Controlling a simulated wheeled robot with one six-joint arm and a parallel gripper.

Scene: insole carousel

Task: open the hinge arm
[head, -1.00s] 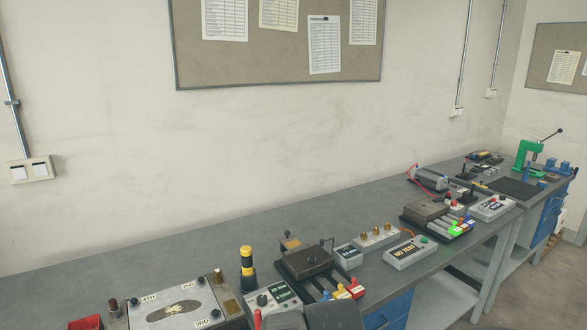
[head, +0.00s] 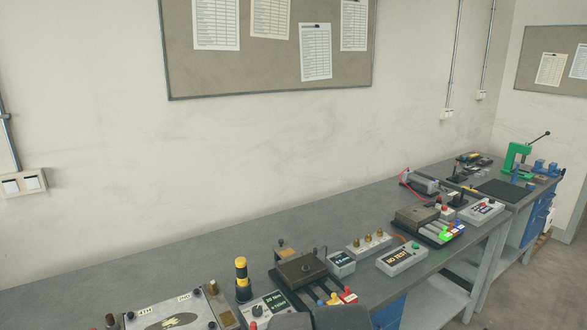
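I cannot make out for certain which part is the hinge arm. A fixture with a brown top plate (head: 302,268) sits on the front bench, with a small upright tan piece (head: 286,250) at its back left. A similar brown-topped fixture (head: 416,216) stands farther right, with coloured pieces at its front. Dark grey rounded shapes at the bottom edge look like part of my arm and hide the front of the nearer fixture. My gripper's fingertips do not show.
A yellow and black post (head: 241,278), a control box (head: 266,308) and a plate fixture (head: 150,312) stand on the near bench. A box marked NO TEST (head: 402,260) and a green press (head: 517,158) are to the right. The grey bench (head: 180,262) is clear along the wall.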

